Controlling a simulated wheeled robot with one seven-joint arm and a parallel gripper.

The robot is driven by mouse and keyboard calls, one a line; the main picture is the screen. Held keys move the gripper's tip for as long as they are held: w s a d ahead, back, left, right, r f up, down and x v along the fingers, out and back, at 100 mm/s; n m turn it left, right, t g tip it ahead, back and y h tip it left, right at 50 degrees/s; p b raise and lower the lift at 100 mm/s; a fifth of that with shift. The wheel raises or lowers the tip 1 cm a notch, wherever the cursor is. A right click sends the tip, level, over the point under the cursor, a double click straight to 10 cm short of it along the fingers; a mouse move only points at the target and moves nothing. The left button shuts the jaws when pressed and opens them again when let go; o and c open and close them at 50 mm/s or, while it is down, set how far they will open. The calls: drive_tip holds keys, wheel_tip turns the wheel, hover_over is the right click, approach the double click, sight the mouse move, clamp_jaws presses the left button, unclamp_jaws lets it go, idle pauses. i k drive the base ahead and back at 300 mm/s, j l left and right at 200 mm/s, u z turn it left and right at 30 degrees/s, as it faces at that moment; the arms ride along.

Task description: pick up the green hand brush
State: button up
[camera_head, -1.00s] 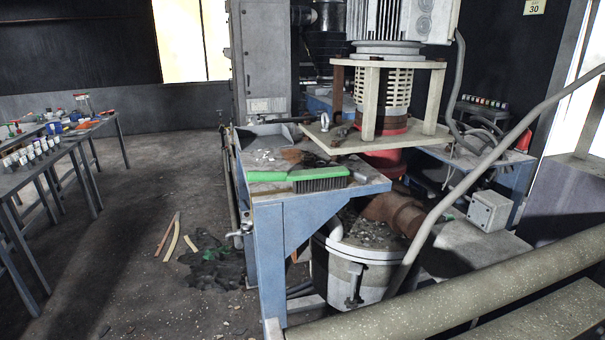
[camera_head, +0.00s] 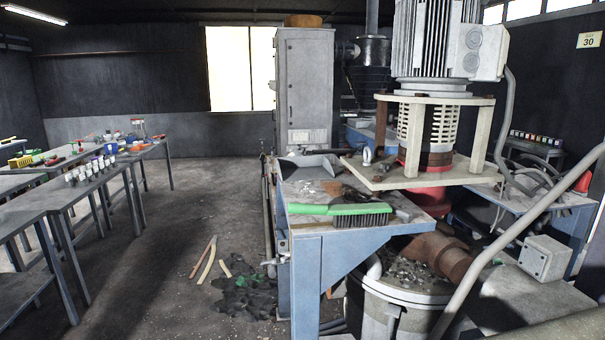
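The green hand brush (camera_head: 345,210) lies on the near edge of the blue-framed work table (camera_head: 318,248), right of the middle of the head view. Its green handle points left and its dark bristles (camera_head: 362,220) show along the lower right side. Nothing touches it from above. My gripper is not in view.
A grey dustpan (camera_head: 308,163) lies farther back on the same table. The vibrating motor unit (camera_head: 440,40) on its wooden stand is at the right. Open floor (camera_head: 165,270) lies left of the table.

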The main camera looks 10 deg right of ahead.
sight(360, 214)
drive_tip(key=i+j, duration=0.15)
drive_tip(key=j, duration=0.25)
drive_tip(key=i+j+z, duration=0.15)
drive_tip(key=j, duration=0.25)
drive_tip(key=i+j, duration=0.2)
drive_tip(key=j, duration=0.2)
drive_tip(key=z, duration=0.05)
